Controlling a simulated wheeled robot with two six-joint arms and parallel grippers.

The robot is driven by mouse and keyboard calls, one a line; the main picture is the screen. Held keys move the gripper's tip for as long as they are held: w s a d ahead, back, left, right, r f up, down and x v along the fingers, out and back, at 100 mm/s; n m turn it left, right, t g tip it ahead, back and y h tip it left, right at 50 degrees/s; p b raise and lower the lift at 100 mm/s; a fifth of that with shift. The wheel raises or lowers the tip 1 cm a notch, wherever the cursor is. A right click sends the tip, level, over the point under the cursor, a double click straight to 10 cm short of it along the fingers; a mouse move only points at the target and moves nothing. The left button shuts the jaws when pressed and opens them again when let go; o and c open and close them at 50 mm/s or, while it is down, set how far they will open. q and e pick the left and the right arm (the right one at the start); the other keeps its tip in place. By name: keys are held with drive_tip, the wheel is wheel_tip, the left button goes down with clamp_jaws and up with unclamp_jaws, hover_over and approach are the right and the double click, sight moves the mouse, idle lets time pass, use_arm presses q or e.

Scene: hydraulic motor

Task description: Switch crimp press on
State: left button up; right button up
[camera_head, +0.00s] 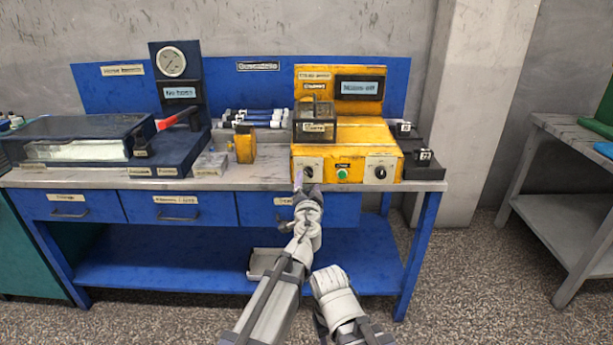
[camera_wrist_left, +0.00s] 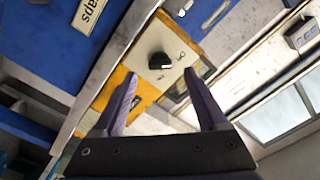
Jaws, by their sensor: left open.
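The yellow crimp press (camera_head: 352,135) stands on the right part of the bench. Its dark display (camera_head: 358,88) shows text that seems to end in "off". The front carries a black rotary knob on a pale plate at left (camera_head: 308,171), a green button (camera_head: 342,173) in the middle and another black knob (camera_head: 380,172) at right. My left gripper (camera_head: 299,182) is at the press's front left corner, by the left knob. In the left wrist view the open, empty fingers (camera_wrist_left: 160,76) point at a black knob (camera_wrist_left: 160,61), which appears between their tips; contact is not visible.
Labelled drawers (camera_head: 175,207) run below the top. A grey table (camera_head: 570,135) stands at right, with free floor between.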

sight(308, 175)
use_arm(q)
drive_tip(key=w, duration=0.4)
drive_tip(key=shift+w, duration=0.35)
drive_tip(key=shift+s, duration=0.1)
clamp_jaws()
